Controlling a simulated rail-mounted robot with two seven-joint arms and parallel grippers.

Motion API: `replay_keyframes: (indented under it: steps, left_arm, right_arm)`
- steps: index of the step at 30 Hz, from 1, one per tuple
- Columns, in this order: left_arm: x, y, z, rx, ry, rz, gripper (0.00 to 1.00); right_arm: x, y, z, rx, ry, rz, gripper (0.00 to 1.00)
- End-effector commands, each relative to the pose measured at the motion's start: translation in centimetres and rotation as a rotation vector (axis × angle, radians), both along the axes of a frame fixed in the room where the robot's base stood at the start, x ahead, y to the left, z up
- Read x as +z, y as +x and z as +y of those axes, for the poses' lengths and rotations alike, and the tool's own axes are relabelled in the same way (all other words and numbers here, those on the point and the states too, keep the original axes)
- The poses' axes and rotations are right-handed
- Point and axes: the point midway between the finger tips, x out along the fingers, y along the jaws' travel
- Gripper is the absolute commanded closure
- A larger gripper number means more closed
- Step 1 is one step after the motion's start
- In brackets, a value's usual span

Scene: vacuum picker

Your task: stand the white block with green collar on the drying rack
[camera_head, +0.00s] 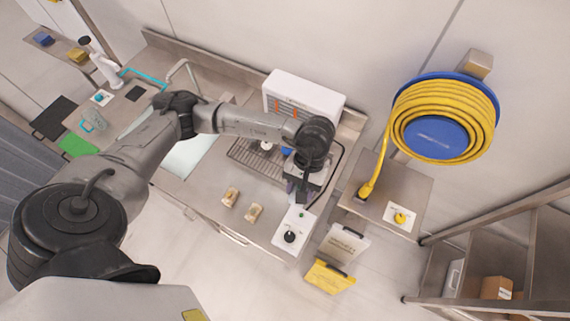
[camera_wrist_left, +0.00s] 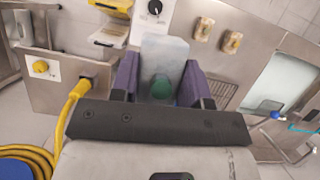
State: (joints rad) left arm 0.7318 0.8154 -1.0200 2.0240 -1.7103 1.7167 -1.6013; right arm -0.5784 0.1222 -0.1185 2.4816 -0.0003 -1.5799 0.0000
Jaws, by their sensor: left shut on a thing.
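My left gripper (camera_wrist_left: 161,78) is shut on the white block with green collar (camera_wrist_left: 165,52). The pale block stands out beyond the two purple fingers, and its green part (camera_wrist_left: 161,88) shows between them. In the head view the left gripper (camera_head: 303,190) hangs at the right end of the counter, to the right of the drying rack; the block cannot be made out there. The wire drying rack (camera_head: 247,157) lies on the counter below the white wall unit, partly covered by my arm. It also shows in the left wrist view (camera_wrist_left: 221,91). My right gripper is not in view.
Two beige blocks (camera_head: 230,196) (camera_head: 254,212) lie on the counter's front part. A control box with a black knob (camera_head: 290,236) sits at the front right. A white wall unit (camera_head: 304,94) stands behind the rack. A yellow hose reel (camera_head: 440,118) hangs at right.

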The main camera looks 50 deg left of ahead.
Motion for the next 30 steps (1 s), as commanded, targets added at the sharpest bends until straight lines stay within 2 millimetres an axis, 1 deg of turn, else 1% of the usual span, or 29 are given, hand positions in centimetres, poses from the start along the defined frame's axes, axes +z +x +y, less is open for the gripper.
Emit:
replay_keyframes:
  steps: [1, 3, 9, 12, 15, 18, 22, 26, 30]
  left_arm:
    - [-3.4, 0.1, 0.2, 0.114, -0.001, 0.003, 0.88]
    - [-5.2, 0.5, 0.4, 0.283, -0.002, 0.002, 0.88]
    - [-9.9, 1.6, 1.4, 0.749, -0.001, 0.002, 0.88]
    - [-11.7, 2.1, 2.0, 0.953, -0.002, 0.002, 0.88]
    - [-13.2, 2.6, 2.7, 1.127, -0.001, 0.002, 0.88]
    - [-14.2, 2.9, 3.2, 1.264, -0.003, 0.001, 0.88]
    - [-15.0, 3.2, 3.7, 1.388, -0.003, 0.002, 0.88]
    - [-15.4, 3.6, 4.2, 1.456, -0.001, 0.004, 0.88]
    - [-16.4, 5.1, 5.2, 1.485, 0.001, 0.006, 0.88]
  right_arm:
    - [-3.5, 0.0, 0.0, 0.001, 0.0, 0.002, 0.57]
    - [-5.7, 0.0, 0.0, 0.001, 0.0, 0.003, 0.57]
    - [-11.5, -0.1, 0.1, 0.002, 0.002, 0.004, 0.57]
    - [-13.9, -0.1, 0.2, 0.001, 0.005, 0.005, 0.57]
    - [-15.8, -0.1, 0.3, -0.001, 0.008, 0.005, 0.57]
    - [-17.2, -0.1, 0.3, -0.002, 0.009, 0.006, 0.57]
    - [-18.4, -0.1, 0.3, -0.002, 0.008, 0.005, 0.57]
    - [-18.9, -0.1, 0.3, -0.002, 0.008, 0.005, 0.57]
    - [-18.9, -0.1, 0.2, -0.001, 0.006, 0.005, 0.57]
